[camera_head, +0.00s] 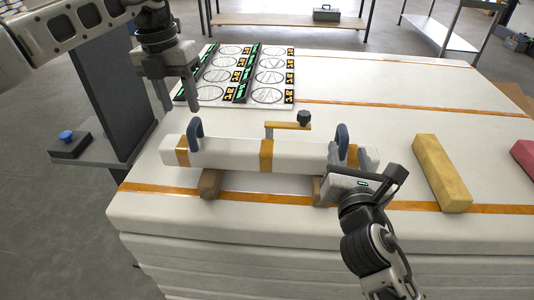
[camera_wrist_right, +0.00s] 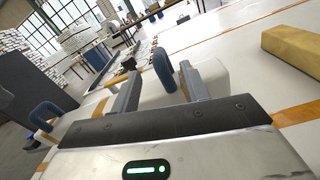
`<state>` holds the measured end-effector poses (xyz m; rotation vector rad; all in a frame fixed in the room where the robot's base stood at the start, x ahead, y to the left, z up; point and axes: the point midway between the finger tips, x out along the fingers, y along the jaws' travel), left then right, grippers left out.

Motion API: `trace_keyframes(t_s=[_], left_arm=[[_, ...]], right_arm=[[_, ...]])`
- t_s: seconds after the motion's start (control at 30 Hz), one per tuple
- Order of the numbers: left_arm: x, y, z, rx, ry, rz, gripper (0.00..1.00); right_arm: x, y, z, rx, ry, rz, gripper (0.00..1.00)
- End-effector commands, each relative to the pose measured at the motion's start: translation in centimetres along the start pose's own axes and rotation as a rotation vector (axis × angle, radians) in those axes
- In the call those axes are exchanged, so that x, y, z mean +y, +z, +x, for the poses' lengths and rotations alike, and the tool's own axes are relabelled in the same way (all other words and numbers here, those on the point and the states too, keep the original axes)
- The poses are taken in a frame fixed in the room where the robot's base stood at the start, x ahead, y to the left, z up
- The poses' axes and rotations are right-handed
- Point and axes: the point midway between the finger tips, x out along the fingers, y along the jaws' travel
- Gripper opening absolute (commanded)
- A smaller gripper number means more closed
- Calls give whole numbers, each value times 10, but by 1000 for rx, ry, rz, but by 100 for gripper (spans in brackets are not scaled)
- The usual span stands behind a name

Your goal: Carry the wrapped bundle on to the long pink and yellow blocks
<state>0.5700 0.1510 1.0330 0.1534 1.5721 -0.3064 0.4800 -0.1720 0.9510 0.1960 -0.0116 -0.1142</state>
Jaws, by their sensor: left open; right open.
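The wrapped bundle (camera_head: 225,152) is a long white beam with orange bands and a blue handle near each end. It lies level on two brown blocks. My left gripper (camera_head: 178,107) is open and empty above the bundle's left handle (camera_head: 195,135). My right gripper (camera_head: 350,157) is open at the right handle (camera_head: 342,134). In the right wrist view this handle (camera_wrist_right: 163,70) shows between the two fingers, with no grip visible. The long yellow block (camera_head: 440,172) lies to the right of the bundle. The pink block (camera_head: 525,155) is at the right edge, partly cut off.
The white table (camera_head: 400,95) has orange stripes. A yellow bar with a dark knob (camera_head: 304,118) stands just behind the bundle. Panels with printed circles (camera_head: 240,75) lie at the back left. A dark upright panel (camera_head: 115,95) and a blue button (camera_head: 67,136) are left.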

Motion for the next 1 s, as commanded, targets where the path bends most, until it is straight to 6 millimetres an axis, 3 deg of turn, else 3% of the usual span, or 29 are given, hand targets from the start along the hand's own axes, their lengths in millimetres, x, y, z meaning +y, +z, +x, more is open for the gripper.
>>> trace_keyframes(t_s=[0.2,0.4,0.6,0.9,0.93,1.0], left_arm=[[0,-1,44,2,-1,-2,46],[0,0,74,1,0,-2,46],[0,0,87,-1,-1,-1,46],[0,0,89,-1,-1,-1,46],[0,0,89,-1,-1,-1,43],[0,0,89,-1,-1,-1,23]], right_arm=[[0,1,44,-2,-1,0,45],[0,1,74,-1,-1,-1,45],[0,0,87,0,0,1,45],[0,0,89,1,0,0,45],[0,0,89,1,0,0,43],[0,0,89,1,0,0,23]])
